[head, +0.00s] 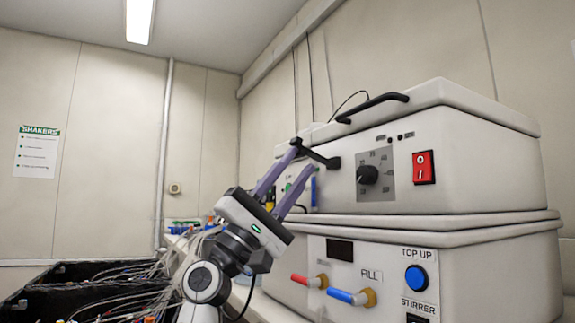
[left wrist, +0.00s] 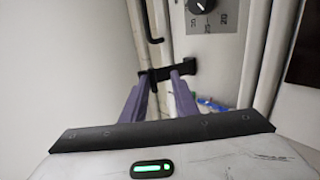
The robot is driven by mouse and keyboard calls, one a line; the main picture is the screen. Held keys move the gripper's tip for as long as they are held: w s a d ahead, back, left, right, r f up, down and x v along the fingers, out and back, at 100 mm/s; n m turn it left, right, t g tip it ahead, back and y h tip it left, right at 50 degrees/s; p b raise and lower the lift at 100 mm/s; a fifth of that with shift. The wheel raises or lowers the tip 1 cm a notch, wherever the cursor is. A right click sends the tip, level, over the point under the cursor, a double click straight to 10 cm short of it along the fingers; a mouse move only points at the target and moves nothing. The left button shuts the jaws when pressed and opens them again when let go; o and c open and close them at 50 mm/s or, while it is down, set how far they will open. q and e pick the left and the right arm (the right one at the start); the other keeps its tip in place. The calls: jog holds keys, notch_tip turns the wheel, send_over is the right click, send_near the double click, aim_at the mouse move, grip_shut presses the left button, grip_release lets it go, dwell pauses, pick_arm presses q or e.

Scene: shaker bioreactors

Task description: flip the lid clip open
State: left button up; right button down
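The black lid clip (head: 319,156) is on the front left of the upper white machine, below the lid seam. In the left wrist view the clip (left wrist: 190,67) runs across just at my fingertips. My left gripper (head: 305,158) has two purple fingers with a gap between them. It reaches up from the lower left, with its tips at the clip. In the left wrist view the fingers (left wrist: 162,78) are also apart. I cannot tell whether they touch the clip, and they hide part of it. My right gripper is not in view.
The upper machine (head: 460,175) has a black lid handle (head: 372,105), a dial (head: 367,175) and a red switch (head: 424,167). The lower unit (head: 480,275) has red and blue fittings sticking out. A black crate (head: 75,272) with tubes is at lower left.

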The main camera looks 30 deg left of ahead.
pick_arm(q)
jog(key=shift+o, duration=0.8)
jog(key=shift+w+d+f, duration=0.3)
jog(key=shift+w+f, duration=0.1)
jog(key=shift+s+a+r, duration=0.1)
jog(key=b+v, duration=0.1)
jog(key=v, duration=0.9)
jog(key=shift+s+a, duration=0.2)
jog(key=shift+s, duration=0.05)
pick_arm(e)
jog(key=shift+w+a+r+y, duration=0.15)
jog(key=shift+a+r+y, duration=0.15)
